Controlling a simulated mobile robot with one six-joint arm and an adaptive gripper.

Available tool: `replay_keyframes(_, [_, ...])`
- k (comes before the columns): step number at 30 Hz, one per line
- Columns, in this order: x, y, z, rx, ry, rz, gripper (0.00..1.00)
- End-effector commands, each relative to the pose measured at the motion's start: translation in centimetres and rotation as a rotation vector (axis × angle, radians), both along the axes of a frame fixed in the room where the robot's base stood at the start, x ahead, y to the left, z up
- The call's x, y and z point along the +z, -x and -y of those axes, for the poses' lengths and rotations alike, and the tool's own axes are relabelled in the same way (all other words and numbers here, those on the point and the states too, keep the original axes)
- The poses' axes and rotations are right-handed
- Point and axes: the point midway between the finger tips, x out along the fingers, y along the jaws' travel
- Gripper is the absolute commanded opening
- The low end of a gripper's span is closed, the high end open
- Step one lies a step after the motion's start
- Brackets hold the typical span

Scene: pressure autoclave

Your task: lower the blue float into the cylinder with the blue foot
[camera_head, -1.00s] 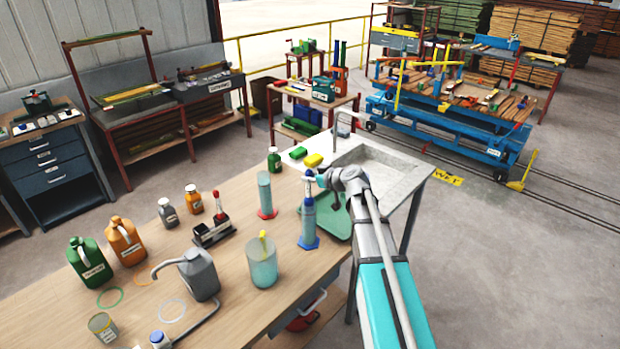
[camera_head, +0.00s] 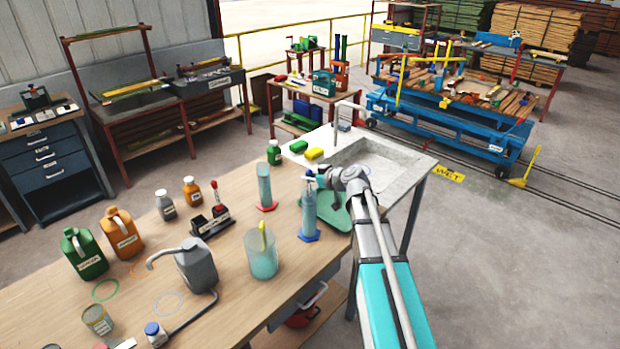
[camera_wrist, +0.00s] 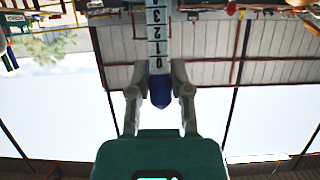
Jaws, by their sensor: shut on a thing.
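The cylinder with the blue foot (camera_head: 309,218) stands upright on the front right of the wooden bench. My gripper (camera_head: 317,178) is at its mouth, coming from the right. In the wrist view my gripper (camera_wrist: 159,84) is shut on the blue float (camera_wrist: 160,92), between its two fingers. The float shows a dark blue end and a white stem marked with numbers. In the head view only a small part of the float shows beside the fingers, in line above the cylinder. How deep its lower part sits in the cylinder is hard to tell.
A cylinder with a red foot (camera_head: 265,188) stands left of the blue-footed one. A beaker (camera_head: 262,254) with a yellow item stands in front. A green tray (camera_head: 336,214) lies just behind and right. A sink (camera_head: 372,158) is beyond. A grey can (camera_head: 195,266) stands left.

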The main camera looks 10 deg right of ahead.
Motion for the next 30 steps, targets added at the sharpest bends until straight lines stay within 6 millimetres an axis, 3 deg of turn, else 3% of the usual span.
replay_keyframes(12, [-1.8,0.0,0.0,0.000,0.000,0.000,0.00])
replay_keyframes(29, [-2.1,0.0,0.0,0.000,0.000,0.000,0.00])
replay_keyframes(30, [-2.1,0.0,0.0,0.000,0.000,0.000,0.30])
